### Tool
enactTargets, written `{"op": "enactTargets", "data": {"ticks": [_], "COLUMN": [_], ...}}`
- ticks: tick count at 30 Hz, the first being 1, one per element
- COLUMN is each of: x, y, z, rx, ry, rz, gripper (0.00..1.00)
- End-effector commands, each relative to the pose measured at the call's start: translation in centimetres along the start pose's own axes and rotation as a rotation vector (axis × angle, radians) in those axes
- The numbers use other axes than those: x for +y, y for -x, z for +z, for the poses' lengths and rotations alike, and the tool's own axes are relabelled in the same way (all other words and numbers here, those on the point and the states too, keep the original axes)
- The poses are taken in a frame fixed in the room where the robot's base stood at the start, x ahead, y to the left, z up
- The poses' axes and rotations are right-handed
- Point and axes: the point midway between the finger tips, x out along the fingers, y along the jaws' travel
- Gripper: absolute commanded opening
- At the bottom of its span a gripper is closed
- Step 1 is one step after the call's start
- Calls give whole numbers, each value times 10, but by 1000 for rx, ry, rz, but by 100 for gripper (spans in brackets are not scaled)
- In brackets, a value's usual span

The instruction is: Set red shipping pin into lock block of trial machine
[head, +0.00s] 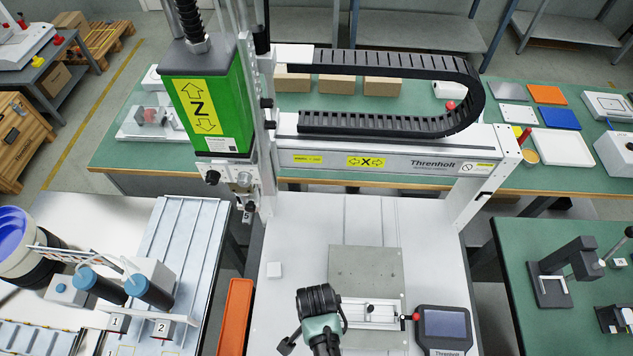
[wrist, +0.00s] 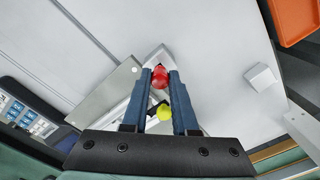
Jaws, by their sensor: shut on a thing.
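In the wrist view my gripper (wrist: 162,80) has its blue fingers shut on the red shipping pin (wrist: 160,77), whose rounded red end shows between the fingertips. A round yellow thing (wrist: 137,108) shows between the fingers, closer to the palm in the picture. A pale grey angular part (wrist: 105,98) lies beside and beyond the left finger; I cannot tell whether it is the lock block. In the head view the trial machine is the white gantry (head: 385,160) with a green Z unit (head: 208,100). There my own wrist hides my fingertips and the pin.
A small white block (head: 274,270) stands on the machine bed, with an orange bin (head: 236,315) to its left. A pendant with a screen (head: 444,327) and a silver rail fixture (head: 368,312) are at the front right. The bed's back part is clear.

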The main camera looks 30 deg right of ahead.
Motion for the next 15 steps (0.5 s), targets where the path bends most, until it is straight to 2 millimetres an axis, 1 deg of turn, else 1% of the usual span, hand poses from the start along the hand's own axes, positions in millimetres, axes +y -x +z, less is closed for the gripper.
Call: {"op": "enactTargets", "data": {"ticks": [9, 15], "x": [0, 0], "y": [-9, -11], "z": [0, 0], "rx": [0, 0], "ry": [0, 0], "rz": [-1, 0], "gripper": [0, 0]}}
